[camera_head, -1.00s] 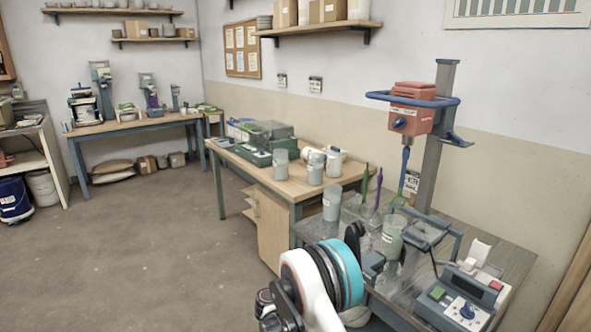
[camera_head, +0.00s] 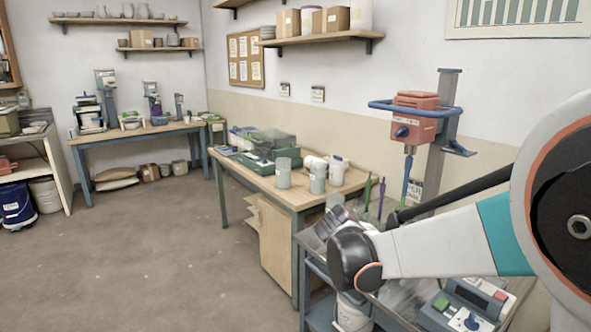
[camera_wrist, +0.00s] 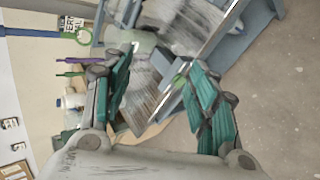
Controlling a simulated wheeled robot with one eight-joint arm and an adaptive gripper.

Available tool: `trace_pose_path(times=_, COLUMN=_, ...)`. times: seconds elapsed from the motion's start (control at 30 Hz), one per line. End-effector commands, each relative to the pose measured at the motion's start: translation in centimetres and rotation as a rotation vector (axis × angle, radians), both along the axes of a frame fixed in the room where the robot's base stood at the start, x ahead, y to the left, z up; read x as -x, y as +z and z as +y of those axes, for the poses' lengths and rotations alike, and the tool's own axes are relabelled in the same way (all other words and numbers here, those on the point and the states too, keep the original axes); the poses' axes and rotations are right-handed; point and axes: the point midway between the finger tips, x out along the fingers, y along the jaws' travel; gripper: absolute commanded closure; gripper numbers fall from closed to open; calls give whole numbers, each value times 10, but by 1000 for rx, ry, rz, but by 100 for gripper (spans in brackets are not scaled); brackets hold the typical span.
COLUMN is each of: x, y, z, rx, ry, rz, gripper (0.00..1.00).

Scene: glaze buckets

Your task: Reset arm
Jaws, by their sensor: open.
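My gripper (camera_wrist: 160,88) is open in the wrist view, its teal-padded fingers spread with nothing held between them. In the head view my arm reaches in from the right across the mixing bench (camera_head: 400,300), and my gripper (camera_head: 332,224) shows only partly at its left end. In the wrist view the bench's grey top (camera_wrist: 165,85) lies beyond the fingers. A pale translucent container (camera_wrist: 141,44) shows past the left finger, partly hidden. The red-headed mixer (camera_head: 414,113) stands on its grey post behind my arm.
Several grey and white containers (camera_head: 317,177) stand on the wooden table (camera_head: 262,187) beside a green-based machine (camera_head: 268,150). A control box (camera_head: 462,302) sits at the bench's front right. A white bucket (camera_head: 352,315) stands low below the bench. The floor at left is clear.

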Motion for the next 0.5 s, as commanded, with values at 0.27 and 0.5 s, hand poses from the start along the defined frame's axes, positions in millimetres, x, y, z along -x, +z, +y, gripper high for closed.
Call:
trace_pose_path(times=0.27, x=77, y=33, z=-13, rx=-256, ry=-112, rz=-66, gripper=47)
trace_pose_path(times=0.5, x=146, y=46, z=-14, rx=-477, ry=-221, rz=-122, gripper=47)
